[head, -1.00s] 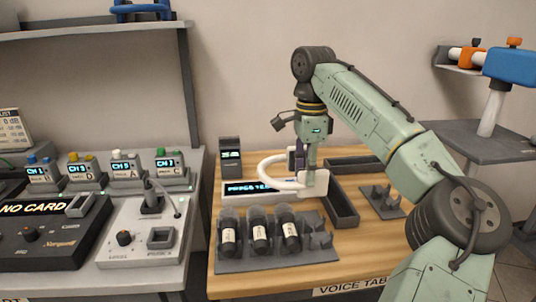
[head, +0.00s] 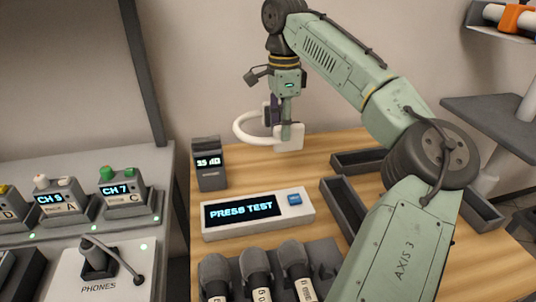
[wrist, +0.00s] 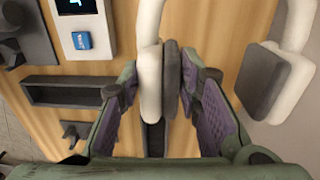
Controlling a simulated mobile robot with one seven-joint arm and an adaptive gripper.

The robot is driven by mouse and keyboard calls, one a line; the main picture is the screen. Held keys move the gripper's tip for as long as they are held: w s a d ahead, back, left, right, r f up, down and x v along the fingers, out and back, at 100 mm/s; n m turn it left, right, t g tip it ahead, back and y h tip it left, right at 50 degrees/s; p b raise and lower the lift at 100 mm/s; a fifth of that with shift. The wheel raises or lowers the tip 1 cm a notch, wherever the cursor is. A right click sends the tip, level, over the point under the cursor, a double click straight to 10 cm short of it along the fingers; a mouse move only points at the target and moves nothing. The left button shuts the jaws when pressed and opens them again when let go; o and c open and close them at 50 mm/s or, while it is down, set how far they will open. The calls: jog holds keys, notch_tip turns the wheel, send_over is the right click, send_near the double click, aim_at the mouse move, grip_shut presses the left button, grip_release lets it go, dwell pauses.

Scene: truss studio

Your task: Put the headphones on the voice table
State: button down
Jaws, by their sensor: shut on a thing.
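The white headphones (head: 246,131) have grey ear pads and hang in my gripper (head: 283,122), above the back of the voice table (head: 335,256). In the wrist view, my gripper (wrist: 163,95) is shut on one ear cup (wrist: 150,85), with its purple-padded fingers on both sides. The other ear cup (wrist: 276,82) hangs free at the right of that view. The headphones are apart from the wooden top, which shows below them. Part of the band is outside the wrist view.
A PRESS TEST display box (head: 243,212) with a blue button, a dB meter (head: 208,164) and several microphones (head: 256,268) in a holder stand on the table. Dark trays (head: 347,207) lie to the right. Bare wood shows between the meter and the trays.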

notch_tip(320, 180, down, 9)
jog(key=shift+s+r+p, duration=0.1)
jog(key=shift+r+p, duration=0.1)
jog(key=shift+p, duration=0.1)
jog(key=c, duration=1.2)
grip_release()
jog(key=shift+f, duration=0.1)
jog(key=shift+o, duration=0.2)
jog(key=r, duration=1.2)
jog(key=shift+w+r, duration=0.1)
jog(key=shift+w, duration=0.15)
